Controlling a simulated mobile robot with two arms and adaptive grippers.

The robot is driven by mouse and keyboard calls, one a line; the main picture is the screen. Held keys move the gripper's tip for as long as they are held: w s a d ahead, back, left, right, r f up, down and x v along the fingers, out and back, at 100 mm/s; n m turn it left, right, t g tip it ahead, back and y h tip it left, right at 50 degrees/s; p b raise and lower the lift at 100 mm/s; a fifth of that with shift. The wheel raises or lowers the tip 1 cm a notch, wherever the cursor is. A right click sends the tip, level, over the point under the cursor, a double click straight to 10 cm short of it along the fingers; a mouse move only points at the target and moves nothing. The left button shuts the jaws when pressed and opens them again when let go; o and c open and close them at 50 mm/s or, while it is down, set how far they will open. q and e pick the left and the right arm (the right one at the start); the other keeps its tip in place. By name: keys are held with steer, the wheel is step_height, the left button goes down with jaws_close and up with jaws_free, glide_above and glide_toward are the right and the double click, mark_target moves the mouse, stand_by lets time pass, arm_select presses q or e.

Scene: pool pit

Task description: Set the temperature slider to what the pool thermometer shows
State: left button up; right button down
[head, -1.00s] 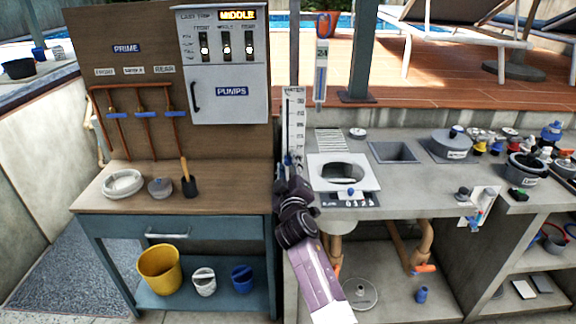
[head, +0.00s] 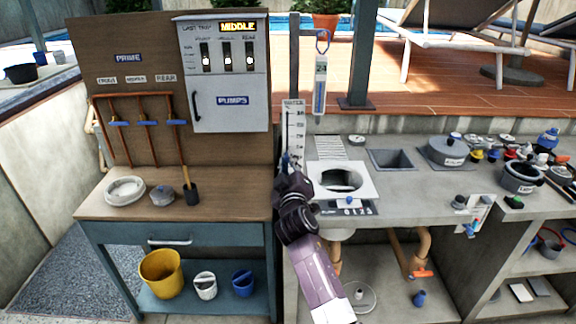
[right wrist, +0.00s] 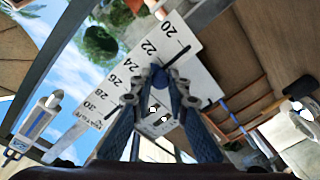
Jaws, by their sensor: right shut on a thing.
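The white temperature scale (head: 296,118) stands upright at the left end of the grey counter, beside the post. In the right wrist view the scale (right wrist: 133,62) shows numbers from 20 to 30 and a dark slot line. My right gripper (head: 286,163) is at the scale's lower part. Its fingers are shut around the blue slider knob (right wrist: 160,78), which they partly hide. Its exact reading cannot be told. The pool thermometer (head: 320,85) hangs from a blue loop right of the post; it also shows in the right wrist view (right wrist: 38,120).
The white pump box (head: 232,85) and copper pipes (head: 145,118) are on the wooden panel at left. A white skimmer plate (head: 365,180) is right of my gripper. A grey lidded pot (head: 446,151) and several small items fill the counter's right.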

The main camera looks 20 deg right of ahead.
step_height(320, 180, up, 3)
steer(key=shift+f+p, duration=0.2)
steer(key=shift+p, duration=0.15)
steer(key=shift+f, duration=0.15)
steer(key=c, duration=1.8)
jaws_free()
steer(key=shift+c, duration=0.2)
steer(key=v, duration=1.2)
